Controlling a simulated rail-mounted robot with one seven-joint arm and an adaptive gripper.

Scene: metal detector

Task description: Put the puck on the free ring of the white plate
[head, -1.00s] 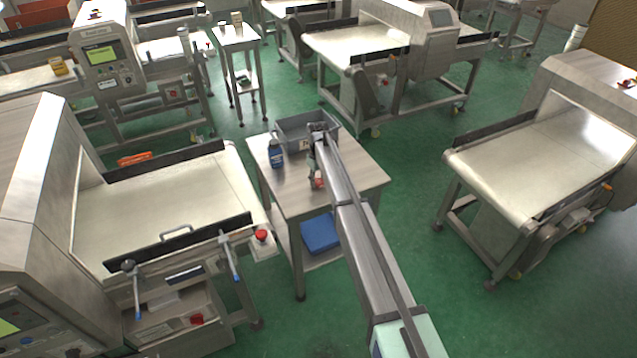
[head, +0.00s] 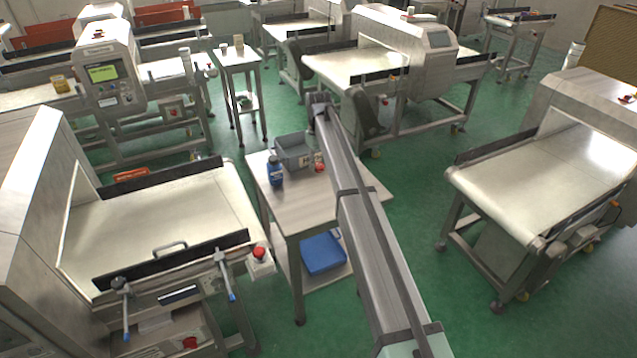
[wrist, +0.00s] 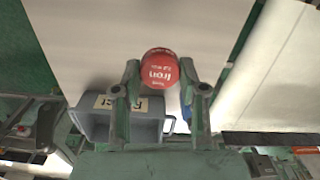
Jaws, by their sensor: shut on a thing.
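The puck (wrist: 160,69) is round and red, with white lettering that reads "Iron" on its face. My gripper (wrist: 159,75) is shut on it in the wrist view, one finger on each side. In the head view the red puck (head: 319,162) shows small beside my arm, above or in front of the side table's far part; its height is hard to tell. The fingers are too small there to make out. I cannot make out the white plate or its rings in either current view.
A grey bin (head: 293,150) and a blue bottle (head: 275,172) stand on the side table (head: 295,205). The bin's label (wrist: 120,103) shows in the wrist view. A blue tray (head: 323,254) lies on the lower shelf. Conveyor machines flank the table, with a red-knobbed one (head: 160,215) at left.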

